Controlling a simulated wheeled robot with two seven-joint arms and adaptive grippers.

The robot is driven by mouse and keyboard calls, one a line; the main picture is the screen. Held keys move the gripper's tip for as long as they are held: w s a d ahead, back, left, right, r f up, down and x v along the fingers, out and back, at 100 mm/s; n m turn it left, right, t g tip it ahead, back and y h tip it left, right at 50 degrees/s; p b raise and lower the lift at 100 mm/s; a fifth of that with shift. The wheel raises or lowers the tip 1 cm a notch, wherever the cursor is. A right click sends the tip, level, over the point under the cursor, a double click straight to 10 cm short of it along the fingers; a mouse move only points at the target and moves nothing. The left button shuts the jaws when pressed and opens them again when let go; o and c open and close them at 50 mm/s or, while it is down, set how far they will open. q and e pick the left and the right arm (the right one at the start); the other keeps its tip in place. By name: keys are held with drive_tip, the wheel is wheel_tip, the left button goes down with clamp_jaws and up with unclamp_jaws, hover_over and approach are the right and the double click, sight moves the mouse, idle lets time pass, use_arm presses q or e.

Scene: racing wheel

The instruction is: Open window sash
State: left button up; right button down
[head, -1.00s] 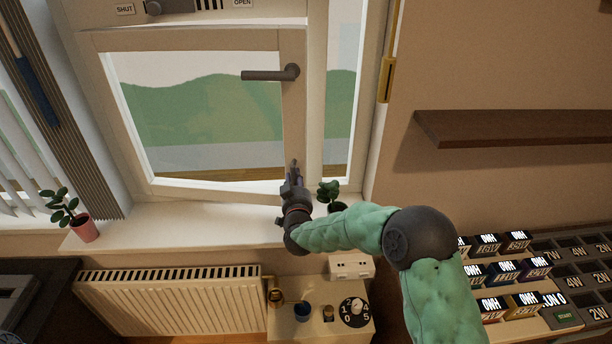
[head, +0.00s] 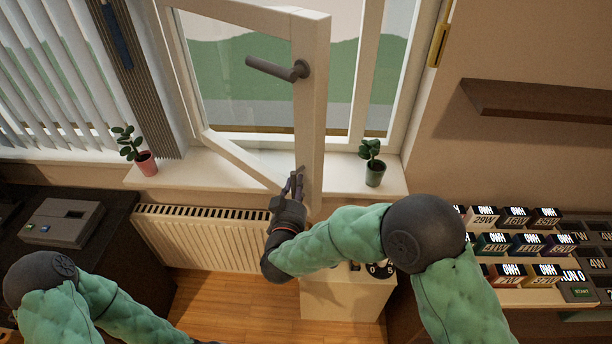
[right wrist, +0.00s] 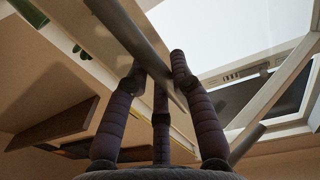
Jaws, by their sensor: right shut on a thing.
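The white window sash (head: 312,120) stands swung inward from its frame (head: 398,95), with a wide gap along its right side. Its grey lever handle (head: 272,68) points left, about level. My right gripper (head: 295,183) is at the lower right corner of the sash, shut on its edge. In the right wrist view, the dark fingers of the gripper (right wrist: 158,75) close around the edge of the sash (right wrist: 130,32). My left arm shows at the lower left in the head view, but its gripper is outside the picture.
A plant in a dark green pot (head: 375,173) stands on the sill (head: 335,180) right of the sash; one in a pink pot (head: 146,163) stands left. A radiator (head: 200,235) is below the sill. A brown shelf (head: 540,103) and several labelled boxes (head: 525,245) are at right.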

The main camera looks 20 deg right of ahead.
drive_tip(key=shift+s+a, duration=0.25)
drive_tip(key=shift+a, duration=0.25)
drive_tip(key=c, duration=1.1)
unclamp_jaws()
drive_tip(key=shift+o, duration=0.2)
drive_tip(key=v, duration=1.2)
